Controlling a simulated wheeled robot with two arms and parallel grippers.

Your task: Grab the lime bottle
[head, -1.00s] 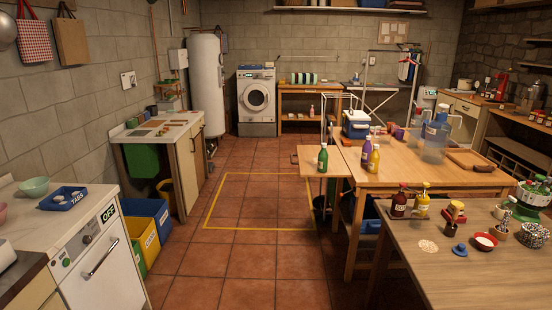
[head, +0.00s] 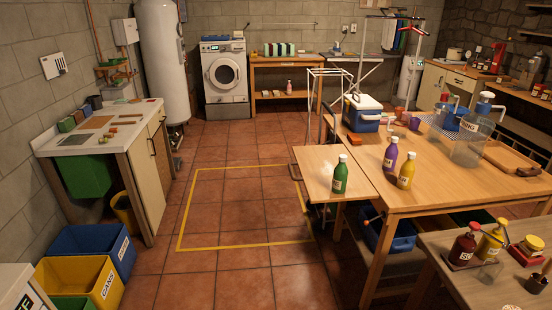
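A green bottle (head: 340,176) with a white cap and a pale label stands upright on the light wooden side leaf (head: 318,181) of the large table. It is the closest match to a lime bottle, but its label is too small to read. A purple bottle (head: 390,156) and a yellow bottle (head: 406,171) stand close together to its right on the large wooden table (head: 450,190). Neither of my grippers shows in the head view.
Open tiled floor with a yellow taped rectangle (head: 186,215) lies left of the table. Blue (head: 85,245) and yellow (head: 75,282) bins stand at the left. A nearer table (head: 455,240) with red and yellow pump bottles is at the lower right. A blue cooler (head: 361,121) stands behind.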

